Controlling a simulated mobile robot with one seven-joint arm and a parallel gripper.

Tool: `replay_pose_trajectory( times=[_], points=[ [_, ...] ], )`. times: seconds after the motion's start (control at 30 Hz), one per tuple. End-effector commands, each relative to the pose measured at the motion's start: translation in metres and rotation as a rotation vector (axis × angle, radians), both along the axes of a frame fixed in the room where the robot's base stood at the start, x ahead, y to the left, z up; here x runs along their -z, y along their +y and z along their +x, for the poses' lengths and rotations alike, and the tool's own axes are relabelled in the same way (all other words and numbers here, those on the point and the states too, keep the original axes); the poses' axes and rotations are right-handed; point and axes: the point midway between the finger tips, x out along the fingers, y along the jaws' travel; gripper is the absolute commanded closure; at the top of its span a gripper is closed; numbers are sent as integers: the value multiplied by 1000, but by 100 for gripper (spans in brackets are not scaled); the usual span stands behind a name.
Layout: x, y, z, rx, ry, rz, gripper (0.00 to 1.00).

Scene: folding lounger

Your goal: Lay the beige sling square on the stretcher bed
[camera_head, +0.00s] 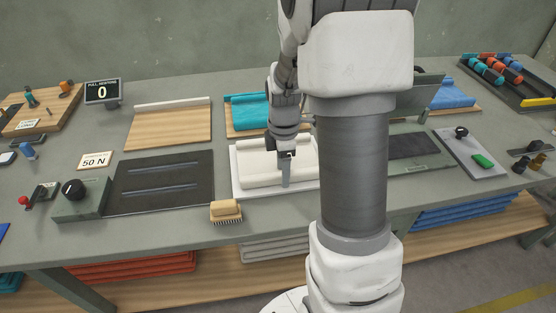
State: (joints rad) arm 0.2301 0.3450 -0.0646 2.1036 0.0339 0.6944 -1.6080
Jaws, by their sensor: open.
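A beige sling (262,168) lies folded or rolled in a shallow white tray (238,188) at the middle of the bench. My gripper (286,182) points down over the right part of the sling, at its front side. Its jaws are open, but the finger gap is small in this view and I cannot tell whether they touch the cloth. A dark flat plate with two long slots (165,199), which looks like the stretcher bed, lies left of the tray with nothing on it. My arm hides the bench right of the tray.
A wooden brush (226,210) lies in front, between plate and tray. A knob box (80,198) stands left of the plate. A "50 N" card (96,161) and a display reading 0 (102,92) stand behind.

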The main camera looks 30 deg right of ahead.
Motion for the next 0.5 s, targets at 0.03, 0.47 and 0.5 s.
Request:
replay_pose_trajectory(
  times=[0.03, 0.47, 0.5],
  points=[
    [0, 0, 0, 0, 0, 0, 35],
    [0, 0, 0, 0, 0, 0, 87],
    [0, 0, 0, 0, 0, 0, 94]
  ],
)
